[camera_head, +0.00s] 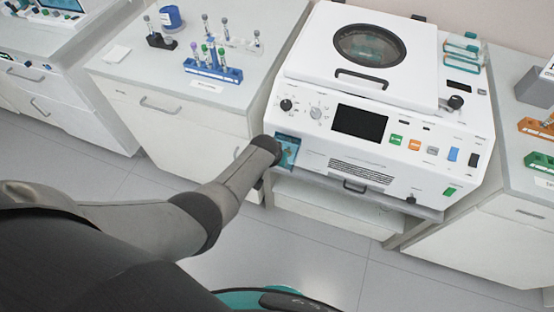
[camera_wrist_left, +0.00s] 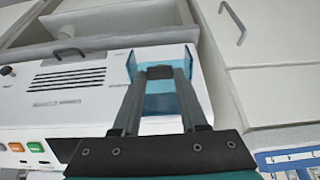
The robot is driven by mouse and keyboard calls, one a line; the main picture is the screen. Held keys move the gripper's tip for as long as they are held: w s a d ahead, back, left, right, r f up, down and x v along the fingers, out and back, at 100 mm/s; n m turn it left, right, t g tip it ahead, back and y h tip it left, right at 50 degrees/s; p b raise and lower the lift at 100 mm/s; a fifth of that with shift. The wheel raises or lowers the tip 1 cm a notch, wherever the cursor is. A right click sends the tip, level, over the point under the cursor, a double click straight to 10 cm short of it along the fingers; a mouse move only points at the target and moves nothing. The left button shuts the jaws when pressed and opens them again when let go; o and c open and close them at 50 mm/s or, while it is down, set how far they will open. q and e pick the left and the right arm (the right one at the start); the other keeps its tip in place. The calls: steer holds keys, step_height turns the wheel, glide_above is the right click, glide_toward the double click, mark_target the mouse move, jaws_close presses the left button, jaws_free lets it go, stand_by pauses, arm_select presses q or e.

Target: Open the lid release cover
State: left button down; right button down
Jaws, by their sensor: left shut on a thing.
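The lid release cover is a translucent blue piece (camera_head: 291,155) at the lower left corner of the white centrifuge's front (camera_head: 345,160). My left gripper (camera_wrist_left: 160,73) is shut on a small dark part at the cover (camera_wrist_left: 187,92), in the left wrist view. In that view the blue cover shows on both sides of the fingers and between them. My left arm comes in from the left in the head view, and its wrist partly hides the cover. How far the cover stands open I cannot tell. My right gripper is not in view.
The centrifuge's white lid (camera_head: 310,45) with a round window is down. Its front has knobs, a dark screen (camera_head: 359,122) and coloured buttons. A blue tube rack (camera_head: 213,72) stands on the left counter. Orange and green racks lie at the right. Drawers are below the machine.

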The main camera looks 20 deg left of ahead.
arm_select(q)
steer(key=shift+w+r+p, duration=0.3)
steer(key=shift+w+r, duration=0.45)
steer(key=shift+r, duration=0.25)
steer(key=c, duration=0.9)
jaws_free()
steer(key=o, duration=0.5)
steer(key=shift+f, duration=0.25)
steer(key=shift+c, duration=0.2)
steer(key=shift+s, duration=0.2)
